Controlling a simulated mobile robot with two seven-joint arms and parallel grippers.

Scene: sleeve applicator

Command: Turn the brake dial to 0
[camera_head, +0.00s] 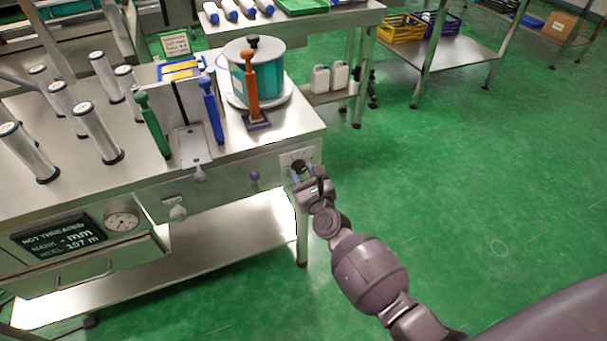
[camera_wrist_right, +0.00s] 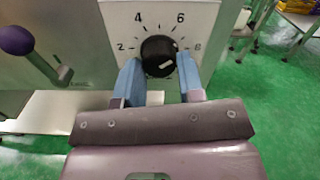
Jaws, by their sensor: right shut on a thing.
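The brake dial is a round black knob (camera_wrist_right: 158,52) on a white scale plate (camera_wrist_right: 197,18) at the machine's front right corner. In the head view the dial (camera_head: 299,165) sits just beyond my right gripper (camera_head: 303,173). In the right wrist view the blue fingers of my right gripper (camera_wrist_right: 160,72) are shut on the knob, one at each side. The numbers 2, 4, 6 and 8 show around it; the lower left of the scale is hidden by a finger. Small white marks show on the knob's right half, but I cannot tell its exact setting. My left gripper is not in view.
A purple-knobbed lever (camera_wrist_right: 17,41) stands left of the dial; it also shows in the head view (camera_head: 254,175). Above are a teal reel (camera_head: 272,75) and an orange-handled lever (camera_head: 250,80). A gauge (camera_head: 122,221) and a display (camera_head: 60,238) are far left.

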